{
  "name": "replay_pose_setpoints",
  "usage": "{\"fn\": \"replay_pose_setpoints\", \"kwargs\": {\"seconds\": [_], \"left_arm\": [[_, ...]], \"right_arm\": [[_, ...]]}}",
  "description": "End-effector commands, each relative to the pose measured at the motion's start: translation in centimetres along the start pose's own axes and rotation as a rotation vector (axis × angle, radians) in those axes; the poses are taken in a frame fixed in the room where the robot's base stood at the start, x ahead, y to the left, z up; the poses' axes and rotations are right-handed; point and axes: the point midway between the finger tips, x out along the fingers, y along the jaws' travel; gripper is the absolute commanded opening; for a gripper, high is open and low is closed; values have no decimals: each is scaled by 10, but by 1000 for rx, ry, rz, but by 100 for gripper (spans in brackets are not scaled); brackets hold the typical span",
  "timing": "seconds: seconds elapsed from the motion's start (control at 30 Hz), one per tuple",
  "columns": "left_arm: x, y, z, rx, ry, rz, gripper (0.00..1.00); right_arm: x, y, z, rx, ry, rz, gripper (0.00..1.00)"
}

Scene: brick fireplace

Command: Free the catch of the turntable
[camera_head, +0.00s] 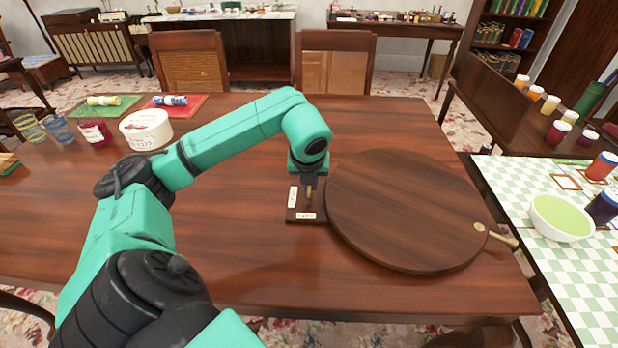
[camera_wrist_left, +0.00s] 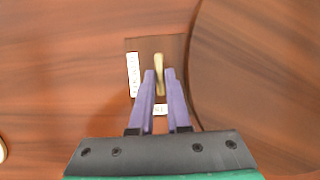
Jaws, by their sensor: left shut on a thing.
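The round dark-wood turntable (camera_head: 405,205) lies on the wooden table, right of centre. A brass handle (camera_head: 505,239) sticks out from its right edge. The catch is a small brass lever (camera_head: 309,193) on a dark base plate (camera_head: 318,214) at the turntable's left edge; it also shows in the left wrist view (camera_wrist_left: 159,72). Two white labels lie on the plate, one at its left side (camera_wrist_left: 134,75) and one at its front (camera_head: 306,216). My left gripper (camera_head: 310,186) points down over the plate and is shut on the lever between its fingertips (camera_wrist_left: 160,76). My right gripper is not in view.
Two chairs line the far edge. The front of the table is clear.

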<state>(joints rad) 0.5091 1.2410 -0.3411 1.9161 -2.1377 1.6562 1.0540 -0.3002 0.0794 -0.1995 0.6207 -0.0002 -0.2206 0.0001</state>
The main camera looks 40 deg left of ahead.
Motion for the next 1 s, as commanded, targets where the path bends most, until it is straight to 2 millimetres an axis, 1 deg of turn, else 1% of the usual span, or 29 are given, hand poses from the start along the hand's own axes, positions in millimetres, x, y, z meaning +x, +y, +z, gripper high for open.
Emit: {"fn": "replay_pose_setpoints", "kwargs": {"seconds": [0.3,0.33,0.37,0.4,0.67,0.77,0.87,0.93,1.0], "left_arm": [[0,0,1,-4,-1,0,0],[0,0,1,-3,-1,0,26],[0,0,1,-3,-1,0,38],[0,0,0,-3,-1,0,45],[0,0,0,-2,0,1,45],[-4,0,1,-2,-1,0,45],[-18,0,1,-1,-2,-2,45],[-33,0,1,-2,-4,-2,45],[-54,-1,2,-2,-6,-4,45]], "right_arm": [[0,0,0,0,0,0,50],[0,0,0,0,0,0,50],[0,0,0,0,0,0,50],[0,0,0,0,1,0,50],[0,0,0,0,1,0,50],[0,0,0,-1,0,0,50],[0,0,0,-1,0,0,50],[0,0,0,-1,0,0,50],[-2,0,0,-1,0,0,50]]}}
